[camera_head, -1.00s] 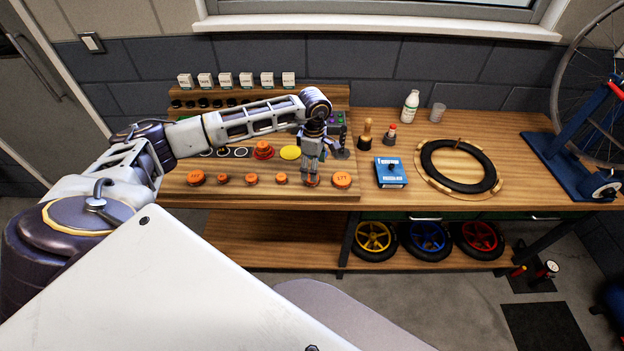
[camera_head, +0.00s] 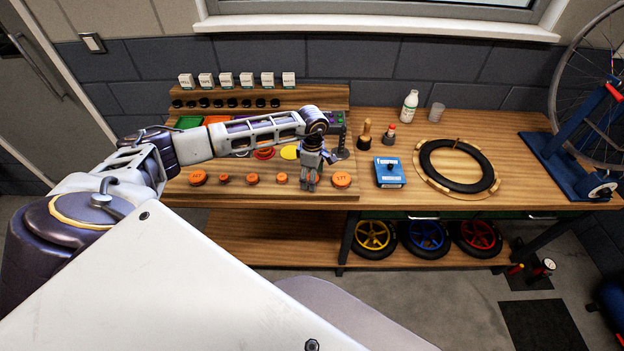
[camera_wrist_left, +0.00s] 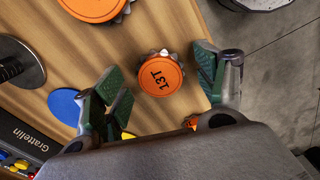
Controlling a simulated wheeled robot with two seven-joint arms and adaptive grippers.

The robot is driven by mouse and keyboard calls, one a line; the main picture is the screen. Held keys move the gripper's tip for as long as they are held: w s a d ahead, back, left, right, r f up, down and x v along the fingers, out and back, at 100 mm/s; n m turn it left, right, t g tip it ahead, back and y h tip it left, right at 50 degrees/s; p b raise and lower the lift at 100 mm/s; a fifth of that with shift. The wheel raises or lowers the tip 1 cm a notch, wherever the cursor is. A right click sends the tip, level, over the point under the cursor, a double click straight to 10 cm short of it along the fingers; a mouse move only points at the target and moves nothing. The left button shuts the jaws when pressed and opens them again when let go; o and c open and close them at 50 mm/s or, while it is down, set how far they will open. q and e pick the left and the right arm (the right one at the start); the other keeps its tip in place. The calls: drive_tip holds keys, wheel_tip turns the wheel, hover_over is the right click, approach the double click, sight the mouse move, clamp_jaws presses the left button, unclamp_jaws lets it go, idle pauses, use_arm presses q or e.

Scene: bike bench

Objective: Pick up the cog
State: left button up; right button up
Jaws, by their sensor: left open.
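In the left wrist view, an orange-topped cog (camera_wrist_left: 160,77) marked 13T, with dark teeth, lies on the wooden board. My left gripper (camera_wrist_left: 159,70) is open, with one green-padded finger on each side of the cog. A gap shows on both sides of it. In the head view, my left gripper (camera_head: 311,184) is low over the front row of cogs and hides the one beneath it. Other orange cogs stand in that row, such as the far left one (camera_head: 198,178) and the one just right of my gripper (camera_head: 341,180). My right gripper is not in view.
A blue box (camera_head: 390,172), a wooden-handled tool (camera_head: 365,135) and a tyre on a round board (camera_head: 458,166) lie to the right. Another orange cog (camera_wrist_left: 92,6) is close by in the wrist view. A shelf of small labelled parts (camera_head: 190,87) stands behind.

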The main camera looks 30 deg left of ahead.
use_arm(q)
drive_tip(key=c, duration=1.1)
drive_tip(key=shift+r, duration=0.15)
drive_tip(key=shift+r+b, duration=1.05)
drive_tip(key=shift+r, duration=3.85)
